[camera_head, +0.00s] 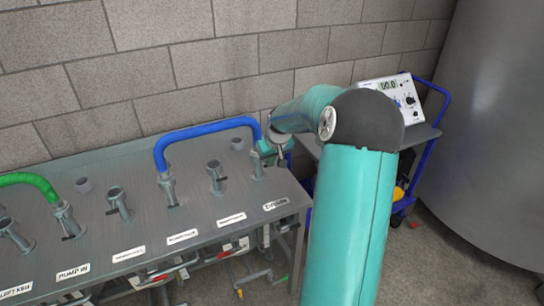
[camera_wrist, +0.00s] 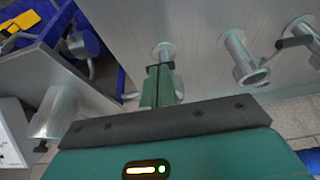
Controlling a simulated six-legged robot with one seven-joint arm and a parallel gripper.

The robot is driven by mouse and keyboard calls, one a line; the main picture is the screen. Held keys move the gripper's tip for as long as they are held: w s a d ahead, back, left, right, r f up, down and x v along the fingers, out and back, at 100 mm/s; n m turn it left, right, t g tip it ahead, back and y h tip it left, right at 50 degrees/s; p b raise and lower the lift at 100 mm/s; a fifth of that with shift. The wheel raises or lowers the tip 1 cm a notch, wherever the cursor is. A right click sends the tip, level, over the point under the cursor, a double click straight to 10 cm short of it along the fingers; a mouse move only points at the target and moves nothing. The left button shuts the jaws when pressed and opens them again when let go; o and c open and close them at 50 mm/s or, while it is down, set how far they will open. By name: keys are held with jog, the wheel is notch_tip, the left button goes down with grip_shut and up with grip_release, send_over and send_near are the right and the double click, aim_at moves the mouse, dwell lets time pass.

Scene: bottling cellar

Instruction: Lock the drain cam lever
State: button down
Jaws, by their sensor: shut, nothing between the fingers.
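My gripper (camera_wrist: 160,85) is shut, with its teal fingers together and nothing visible between them. In the head view my gripper (camera_head: 270,151) is at the right end of the steel table, close beside the rightmost port (camera_head: 257,172). The label (camera_head: 276,204) in front of that port is too small to read surely. In the wrist view the fingertips overlap a round pipe fitting (camera_wrist: 164,50), and contact cannot be told. I cannot make out the drain cam lever; the fingers partly cover that area.
A blue hose (camera_head: 208,128) arches over the table (camera_head: 145,212) left of my gripper. Other ports (camera_head: 216,178) stand in a row. A green hose (camera_head: 28,180) is at far left. A blue cart with a meter (camera_head: 397,95) and a large tank (camera_head: 490,130) stand right.

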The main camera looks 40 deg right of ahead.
jog(key=shift+f, duration=0.1)
dwell(0.3)
jog(key=shift+s+f+t, duration=0.2)
jog(key=shift+t, duration=0.2)
jog(key=shift+f, duration=0.1)
jog(key=f+t, duration=0.1)
jog(key=f, duration=0.1)
jog(key=f+t+h, duration=0.1)
jog(key=f+t, duration=0.1)
jog(key=s+f+t, duration=0.1)
jog(key=f+t, duration=0.1)
jog(key=f, duration=0.1)
jog(key=shift+a+f+h, duration=0.1)
jog(key=shift+a+h, duration=0.15)
jog(key=shift+h, duration=0.05)
jog(key=shift+w+f+t+h, duration=0.1)
jog(key=shift+f+t+h, duration=0.2)
jog(key=shift+f+t, duration=0.55)
jog(key=shift+w+d+f+t+h, duration=0.15)
jog(key=shift+w+f+t, duration=0.15)
jog(key=shift+f+t, duration=0.25)
jog(key=shift+w+f+t+h, duration=0.15)
jog(key=shift+w+f+t, duration=0.2)
jog(key=shift+t, duration=0.35)
jog(key=shift+w+d+f, duration=0.3)
jog(key=shift+w+f, duration=0.45)
jog(key=shift+f, duration=0.1)
